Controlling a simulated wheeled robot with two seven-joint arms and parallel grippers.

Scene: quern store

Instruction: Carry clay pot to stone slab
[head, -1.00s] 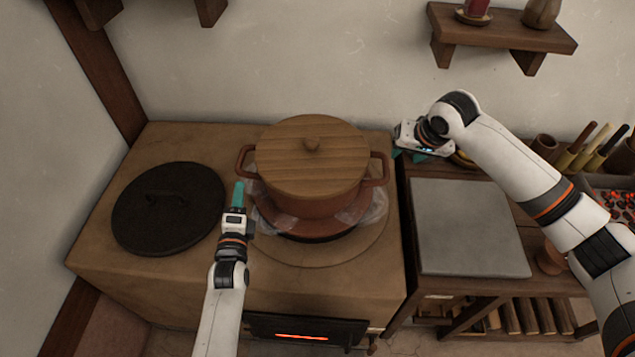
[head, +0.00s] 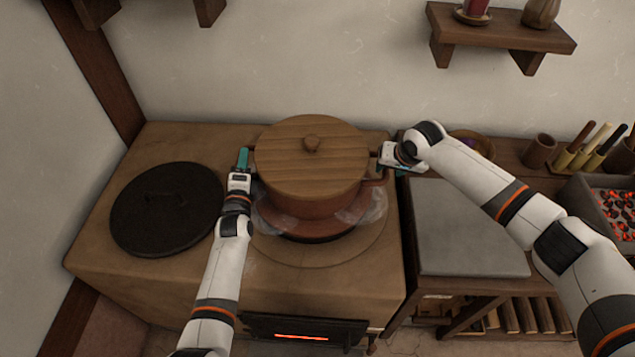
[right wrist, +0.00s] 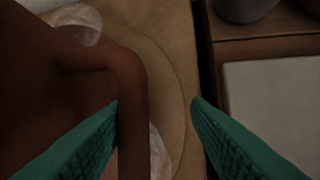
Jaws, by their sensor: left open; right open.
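The clay pot (head: 312,205) is reddish brown with a wooden lid (head: 310,160) and stands upright on the stove's round burner. My left gripper (head: 243,160) is open at the pot's left handle, which is mostly hidden behind it. My right gripper (head: 382,158) is open at the right handle. In the right wrist view the right handle (right wrist: 132,110) lies between the teal fingers, close to the left one. The stone slab (head: 467,230) is grey, flat and bare, on the wooden bench right of the stove; its edge shows in the right wrist view (right wrist: 275,105).
A black round lid (head: 165,208) lies on the stove top (head: 215,270) to the left. A bowl (head: 472,142), a cup (head: 538,150), several handled tools (head: 590,147) and a tray of glowing coals (head: 612,212) stand beyond and right of the slab. A wall shelf (head: 505,38) hangs above.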

